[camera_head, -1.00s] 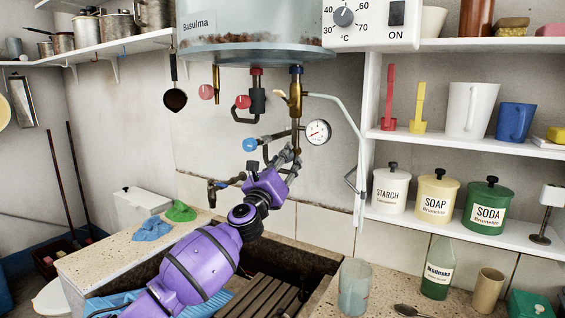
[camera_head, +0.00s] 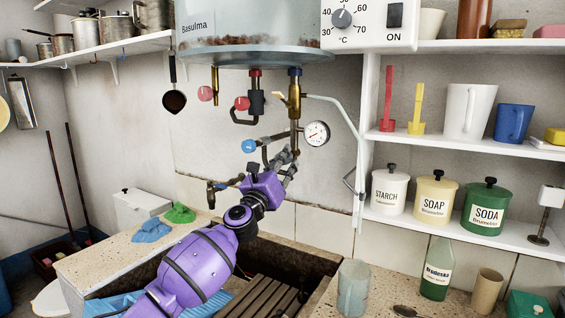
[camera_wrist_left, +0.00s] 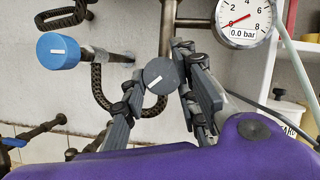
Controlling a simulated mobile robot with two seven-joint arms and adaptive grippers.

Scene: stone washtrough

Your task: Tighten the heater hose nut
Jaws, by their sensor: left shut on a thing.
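A round grey nut (camera_wrist_left: 160,75) with a white mark shows in the left wrist view, by a braided dark hose (camera_wrist_left: 98,92) that loops below it. My left gripper (camera_wrist_left: 160,68) is shut on this nut, one finger on each side. In the head view my purple left arm reaches up from the sink, and the gripper (camera_head: 285,157) is under the heater (camera_head: 255,35), by the brass-topped pipe. The nut is hard to make out there behind the fingers. My right gripper is not in view.
A pressure gauge (camera_head: 316,133) sits close right of the gripper; it reads 0.0 bar in the wrist view. A blue knob (camera_head: 248,147) is on the left, with red knobs (camera_head: 242,104) above. A thin grey pipe (camera_head: 352,125) runs down on the right. The sink (camera_head: 325,263) lies below.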

